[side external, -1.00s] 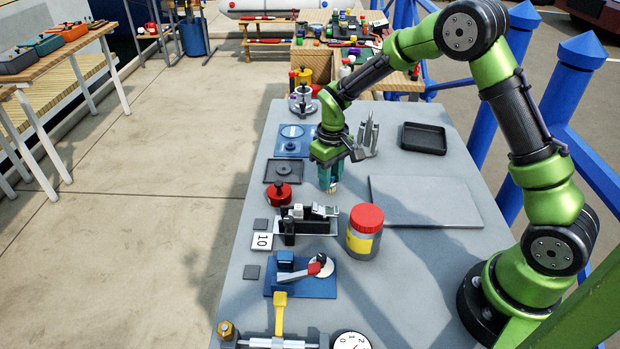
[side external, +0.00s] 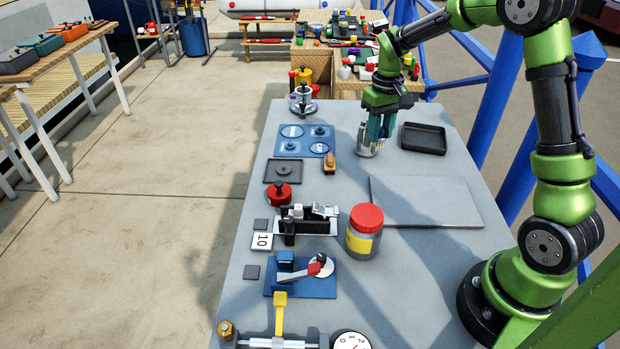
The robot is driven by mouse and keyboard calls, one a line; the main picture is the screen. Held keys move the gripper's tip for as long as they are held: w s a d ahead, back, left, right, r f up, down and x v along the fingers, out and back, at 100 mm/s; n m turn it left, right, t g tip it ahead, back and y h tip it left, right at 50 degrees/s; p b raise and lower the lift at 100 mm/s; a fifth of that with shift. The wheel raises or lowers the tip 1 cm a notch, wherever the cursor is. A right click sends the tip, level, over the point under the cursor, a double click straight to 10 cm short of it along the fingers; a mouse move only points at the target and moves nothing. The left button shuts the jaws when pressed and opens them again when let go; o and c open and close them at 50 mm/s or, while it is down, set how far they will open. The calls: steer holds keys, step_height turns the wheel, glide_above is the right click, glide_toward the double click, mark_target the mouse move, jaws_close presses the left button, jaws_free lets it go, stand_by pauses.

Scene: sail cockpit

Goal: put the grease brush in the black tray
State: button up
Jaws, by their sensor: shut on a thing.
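My gripper (side external: 377,138), with teal fingers, is at the grey metal holder (side external: 365,149), left of the black tray. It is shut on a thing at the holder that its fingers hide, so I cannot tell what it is. The black tray (side external: 424,151) lies flat on the grey table, to the right of the gripper, and looks empty. A small brown block-like piece (side external: 330,164) stands on the table to the left, apart from the gripper. It may be the grease brush, but it is too small to be sure.
Blue plates (side external: 305,140) and a dark square plate (side external: 283,171) lie along the left side. A red-lidded jar (side external: 364,232) and a black-and-silver clamp (side external: 305,219) stand nearer. A flat grey panel (side external: 425,200) lies below the tray. The table's far edge is close behind the gripper.

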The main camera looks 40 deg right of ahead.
steer(key=s+d+f+m, duration=0.4)
steer(key=s+d+m, duration=0.2)
steer(key=s+d, duration=0.65)
glide_above(423, 140)
steer(key=shift+f, duration=2.4)
steer(key=shift+f, duration=0.15)
steer(key=o, duration=1)
steer(key=shift+o, duration=0.2)
